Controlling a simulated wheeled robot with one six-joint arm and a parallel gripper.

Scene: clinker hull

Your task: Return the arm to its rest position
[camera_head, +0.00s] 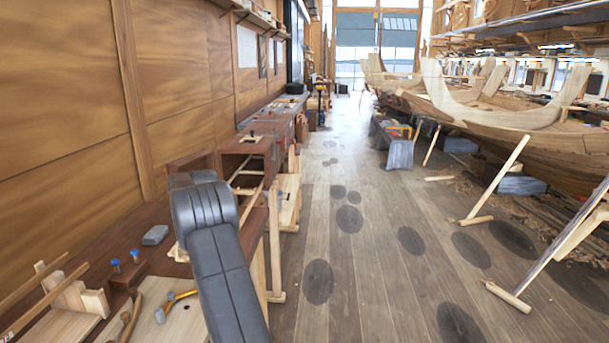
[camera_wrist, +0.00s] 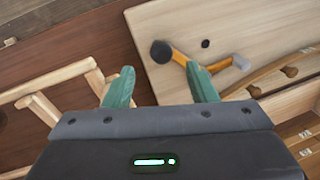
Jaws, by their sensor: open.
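My gripper (camera_wrist: 161,88) shows in the wrist view with its two green fingers spread apart and nothing between them. It is above the workbench (camera_wrist: 45,60), with a mallet (camera_wrist: 180,55) with a dark head and a yellow handle lying on a pale board beyond the right finger. In the head view my dark arm reaches up over the bench from the bottom centre and bends at the top. My gripper is hidden behind the arm there. The mallet also shows in the head view (camera_head: 178,302), left of my arm.
A grey block (camera_head: 155,235) and blue-topped tools (camera_head: 134,255) are on the bench (camera_head: 110,240). Wooden parts (camera_head: 75,295) stand at the lower left. A wooden wall is on the left. A wooden boat hull (camera_head: 500,120) with slanting props (camera_head: 497,177) is on the right. The floor aisle (camera_head: 345,220) is clear.

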